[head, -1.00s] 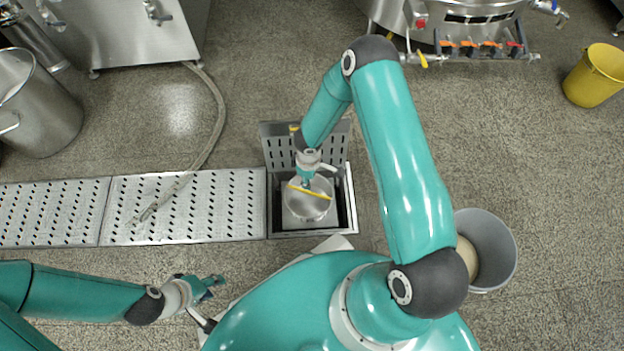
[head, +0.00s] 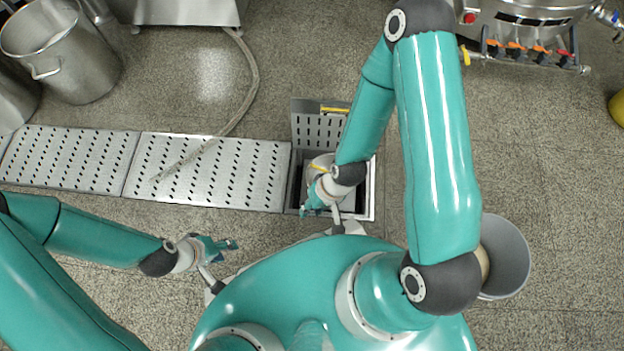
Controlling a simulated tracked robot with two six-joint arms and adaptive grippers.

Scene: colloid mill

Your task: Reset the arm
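My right arm reaches over the open floor drain pit and bends back toward my body. My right gripper (head: 309,209) hangs over the pit's near left corner, apart from the round metal basket (head: 318,164).
The drain pit (head: 371,203) has a raised perforated cover (head: 307,131) at its back. Flat drain grates (head: 205,190) run left, with a hose (head: 250,85) lying across one. A grey bucket (head: 512,258) stands at right, a steel pot (head: 75,65) at upper left. Much floor is clear.

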